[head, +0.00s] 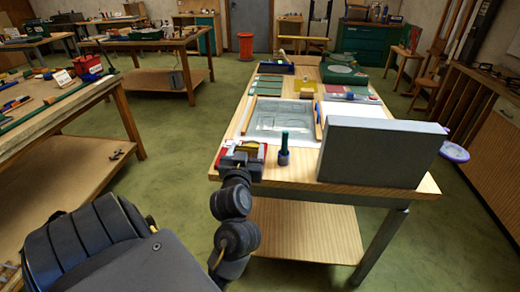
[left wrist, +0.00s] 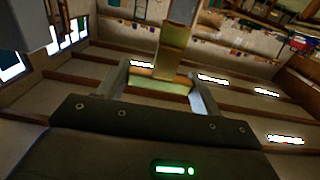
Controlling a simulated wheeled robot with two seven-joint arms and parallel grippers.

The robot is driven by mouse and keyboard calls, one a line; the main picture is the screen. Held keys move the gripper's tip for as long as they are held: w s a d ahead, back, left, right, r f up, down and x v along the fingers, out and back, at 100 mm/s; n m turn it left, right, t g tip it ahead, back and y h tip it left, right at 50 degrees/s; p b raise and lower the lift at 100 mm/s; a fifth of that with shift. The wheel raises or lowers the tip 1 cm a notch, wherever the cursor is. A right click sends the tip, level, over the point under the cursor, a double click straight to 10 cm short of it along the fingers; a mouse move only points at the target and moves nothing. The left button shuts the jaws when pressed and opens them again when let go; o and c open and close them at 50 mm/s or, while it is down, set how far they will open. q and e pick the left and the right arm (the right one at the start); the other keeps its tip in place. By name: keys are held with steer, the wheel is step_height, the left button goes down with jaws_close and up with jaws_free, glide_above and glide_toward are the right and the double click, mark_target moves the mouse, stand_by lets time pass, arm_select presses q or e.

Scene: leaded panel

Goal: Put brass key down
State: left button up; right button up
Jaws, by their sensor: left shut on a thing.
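My left gripper (head: 243,153) is over the near left corner of the wooden bench. It is shut on a small yellow-brass piece, which I take to be the brass key (head: 247,145). In the left wrist view the gripper's fingers (left wrist: 160,88) stand on either side of a brass-coloured piece (left wrist: 173,58) that sticks out beyond them. Its full outline is hard to make out. A red and white item (head: 263,152) shows beside and partly behind the gripper. I cannot tell whether the key touches anything below. My right gripper is not in view.
A teal-handled tool (head: 284,148) stands upright just right of the gripper. A large grey block (head: 380,152) fills the bench's near right. A grey leaded panel (head: 280,118) lies behind, with several small items farther back. Another bench (head: 60,105) stands at the left.

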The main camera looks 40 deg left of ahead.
arm_select(q)
steer(key=w+a+f, duration=0.1)
steer(key=w+f, duration=0.2)
steer(key=w, duration=0.1)
steer(key=w+a+f, duration=0.1)
steer(key=w+f, duration=0.2)
steer(key=w, duration=0.1)
steer(key=w+a+f, duration=0.1)
steer(key=w+f, duration=0.2)
steer(key=w, duration=0.1)
steer(key=shift+p, duration=0.3)
steer(key=shift+w+f, duration=0.15)
steer(key=shift+f, duration=0.1)
step_height(320, 180, down, 2)
steer(key=shift+f+p, duration=0.15)
steer(key=shift+p, duration=0.35)
steer(key=shift+f, duration=0.35)
steer(key=shift+f, duration=0.1)
steer(key=o, duration=1)
